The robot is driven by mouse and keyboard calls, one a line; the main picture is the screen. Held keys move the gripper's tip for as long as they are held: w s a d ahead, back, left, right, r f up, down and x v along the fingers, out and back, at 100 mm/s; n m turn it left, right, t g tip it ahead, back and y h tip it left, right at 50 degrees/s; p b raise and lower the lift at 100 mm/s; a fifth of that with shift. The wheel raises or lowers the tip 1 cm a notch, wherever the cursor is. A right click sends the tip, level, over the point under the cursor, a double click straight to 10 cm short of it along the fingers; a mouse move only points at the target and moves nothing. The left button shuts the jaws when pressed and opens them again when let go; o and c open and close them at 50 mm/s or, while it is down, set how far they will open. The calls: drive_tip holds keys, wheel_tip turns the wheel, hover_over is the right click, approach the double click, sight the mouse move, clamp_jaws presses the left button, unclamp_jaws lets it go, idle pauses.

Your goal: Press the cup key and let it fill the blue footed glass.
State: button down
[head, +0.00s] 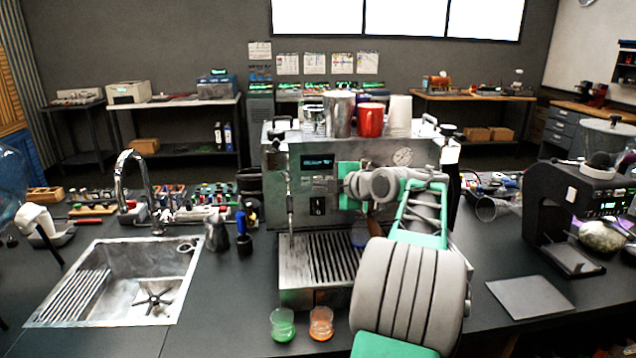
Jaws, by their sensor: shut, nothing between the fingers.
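The espresso machine (420,155) stands in the middle of the counter, with a small lit display and a key panel on its front. My gripper (343,186) is shut and empty, up against or very near the front panel, right of the display. My wrist and arm cover much of the machine's right front, so I cannot tell whether a fingertip touches a key. A bluish shape, probably the blue footed glass (360,237), shows on the right of the drip tray (312,262), partly hidden by my arm. I cannot see its contents.
A green cup (282,325) and an orange cup (321,323) stand in front of the drip tray. A red mug (370,120) and other vessels stand on the machine. A sink (125,285) lies left; a black grinder-like machine (575,215) and a grey mat (528,298) lie right.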

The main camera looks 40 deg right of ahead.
drive_tip(key=shift+w+r+b, duration=0.1)
drive_tip(key=shift+r+b, duration=0.5)
drive_tip(key=shift+b, duration=0.2)
drive_tip(key=shift+r, duration=0.1)
drive_tip(key=s+a+b, duration=0.1)
drive_tip(key=s+b, duration=0.1)
drive_tip(key=b, duration=0.1)
drive_tip(key=s+a+f+b, duration=0.1)
drive_tip(key=s, duration=0.1)
drive_tip(key=shift+a, duration=0.3)
drive_tip(key=shift+f, duration=0.1)
